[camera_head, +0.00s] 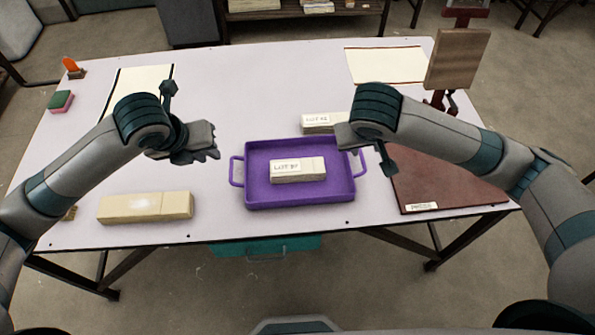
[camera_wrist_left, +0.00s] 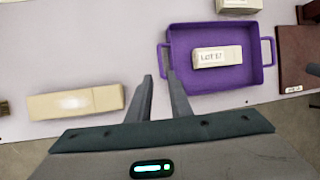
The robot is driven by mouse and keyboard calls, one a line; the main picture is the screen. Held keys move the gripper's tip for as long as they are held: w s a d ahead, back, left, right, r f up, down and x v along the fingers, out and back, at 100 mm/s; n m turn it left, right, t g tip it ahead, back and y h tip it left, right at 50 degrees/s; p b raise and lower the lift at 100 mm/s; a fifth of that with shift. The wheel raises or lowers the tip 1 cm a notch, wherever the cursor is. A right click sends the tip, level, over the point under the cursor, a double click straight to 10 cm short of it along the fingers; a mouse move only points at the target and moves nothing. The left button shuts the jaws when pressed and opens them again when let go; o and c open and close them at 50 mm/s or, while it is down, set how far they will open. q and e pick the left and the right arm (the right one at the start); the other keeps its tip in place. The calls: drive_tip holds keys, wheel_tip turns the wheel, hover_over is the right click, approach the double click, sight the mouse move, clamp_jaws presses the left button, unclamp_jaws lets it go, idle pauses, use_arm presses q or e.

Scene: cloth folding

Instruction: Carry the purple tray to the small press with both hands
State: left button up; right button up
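The purple tray (camera_head: 250,192) lies flat on the table with a side handle at each end. A cream block labelled LOT 37 (camera_head: 285,178) rests inside it; the tray also shows in the left wrist view (camera_wrist_left: 185,70). My left gripper (camera_head: 212,147) is above the table, left of the tray and apart from its left handle (camera_head: 236,170). Its fingers stand slightly apart with nothing between them. My right gripper (camera_head: 350,140) is over the tray's back right corner; its fingertips are unclear. A red-brown board with a label (camera_head: 440,180), apparently the small press, lies right of the tray.
A cream block (camera_head: 145,207) lies at front left, and a block labelled LOT 42 (camera_head: 318,123) behind the tray. A wooden panel on a red stand (camera_head: 460,60) rises at back right. Pale mats (camera_head: 385,65), a sponge (camera_head: 60,101) and an orange item (camera_head: 72,66) lie near the edges.

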sight(231, 166)
use_arm(q)
drive_tip(key=shift+f, duration=0.15)
use_arm(e)
drive_tip(key=shift+f, duration=0.15)
